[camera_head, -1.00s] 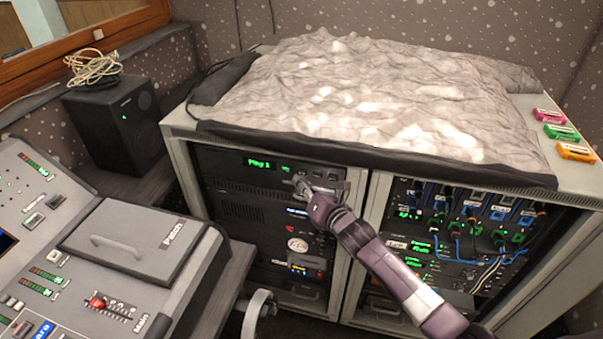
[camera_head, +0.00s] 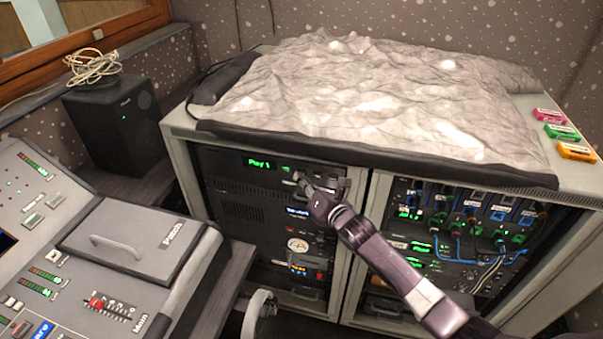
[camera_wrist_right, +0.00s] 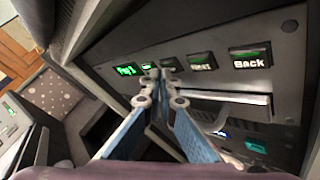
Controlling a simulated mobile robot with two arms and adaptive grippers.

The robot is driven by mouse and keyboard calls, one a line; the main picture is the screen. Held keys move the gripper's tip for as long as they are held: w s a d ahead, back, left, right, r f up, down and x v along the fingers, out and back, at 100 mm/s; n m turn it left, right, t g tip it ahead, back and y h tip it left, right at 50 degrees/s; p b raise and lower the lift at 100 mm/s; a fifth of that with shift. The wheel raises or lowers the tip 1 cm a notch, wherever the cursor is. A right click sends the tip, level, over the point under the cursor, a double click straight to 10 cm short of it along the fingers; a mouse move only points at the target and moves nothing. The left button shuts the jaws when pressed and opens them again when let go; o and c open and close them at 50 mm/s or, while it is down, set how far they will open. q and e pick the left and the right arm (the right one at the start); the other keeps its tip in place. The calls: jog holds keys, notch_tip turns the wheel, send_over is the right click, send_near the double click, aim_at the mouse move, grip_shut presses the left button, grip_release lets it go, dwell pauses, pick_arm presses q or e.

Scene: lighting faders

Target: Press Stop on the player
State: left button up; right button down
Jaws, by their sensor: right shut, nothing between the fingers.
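The player (camera_head: 228,161) is the dark unit at the top of the left rack bay, with a green display (camera_head: 259,163) reading "Play 1". In the right wrist view its button row runs right of the display (camera_wrist_right: 126,70); "Next" (camera_wrist_right: 201,62) and "Back" (camera_wrist_right: 250,60) are legible. The buttons nearest the display are partly hidden by my fingertips, and no Stop label can be read. My right gripper (camera_head: 297,177) is shut and empty, its tips (camera_wrist_right: 155,74) at the player's front by those buttons. I cannot tell whether they touch. My left gripper is not in view.
A grey, crumpled cover (camera_head: 370,95) lies on top of the rack. The right bay holds patched cables (camera_head: 460,235). A mixing console (camera_head: 120,240) stands at the left, and a black speaker (camera_head: 115,125) behind it.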

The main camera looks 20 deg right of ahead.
jog(key=shift+w+d, duration=0.15)
jog(key=shift+w, duration=0.05)
jog(key=shift+s, duration=0.15)
dwell(0.5)
jog(key=shift+s+a+p, duration=0.35)
jog(key=shift+s+a, duration=0.1)
jog(key=shift+s, duration=0.05)
jog(key=s+a+p, duration=0.1)
jog(key=s, duration=0.1)
jog(key=s+a+p, duration=0.1)
jog(key=s, duration=0.1)
jog(key=shift+a, duration=0.4)
dwell(0.6)
